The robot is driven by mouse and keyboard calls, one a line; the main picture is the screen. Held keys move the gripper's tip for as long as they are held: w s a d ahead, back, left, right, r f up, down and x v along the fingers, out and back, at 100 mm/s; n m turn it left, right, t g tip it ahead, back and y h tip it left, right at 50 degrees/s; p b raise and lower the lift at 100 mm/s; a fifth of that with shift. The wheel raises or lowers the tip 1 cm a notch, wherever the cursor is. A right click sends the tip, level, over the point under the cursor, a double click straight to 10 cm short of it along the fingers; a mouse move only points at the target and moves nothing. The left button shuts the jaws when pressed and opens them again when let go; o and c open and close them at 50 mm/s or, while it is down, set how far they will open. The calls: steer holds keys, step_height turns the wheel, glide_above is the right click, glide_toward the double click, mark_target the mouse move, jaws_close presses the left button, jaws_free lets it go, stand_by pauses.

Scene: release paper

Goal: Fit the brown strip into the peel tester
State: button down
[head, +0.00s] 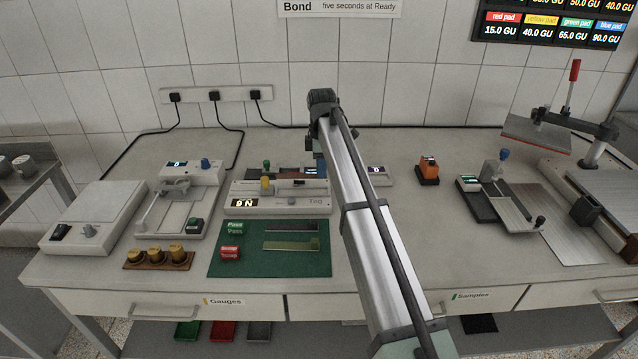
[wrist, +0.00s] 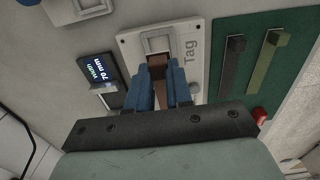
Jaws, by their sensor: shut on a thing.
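The brown strip (wrist: 157,66) is between the two blue fingers of my gripper (wrist: 158,88) in the wrist view, and the gripper is shut on it. The strip's far end lies at a pale clamp on the light plate marked "Tag", which seems to be the peel tester (wrist: 193,75). I cannot tell whether the strip's end is inside the clamp or just above it. In the head view the tester (head: 265,205) has a "0 N" display and a yellow knob. My gripper (head: 319,172) is at its right rear there, mostly hidden by my arm.
A green mat (head: 265,264) in front holds a grey strip (head: 291,226), an olive strip (head: 291,247) and pass and red blocks. A device with a "70 mm" display (wrist: 95,72) stands close beside the gripper. Brass weights (head: 157,255) and gauges stand left; an orange box (head: 428,170) right.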

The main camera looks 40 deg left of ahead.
mark_target(321, 192)
steer(key=shift+f, duration=2.7)
steer(key=shift+f, duration=0.15)
steer(key=c, duration=1)
jaws_free()
step_height(321, 192, up, 12)
steer(key=shift+r, duration=0.2)
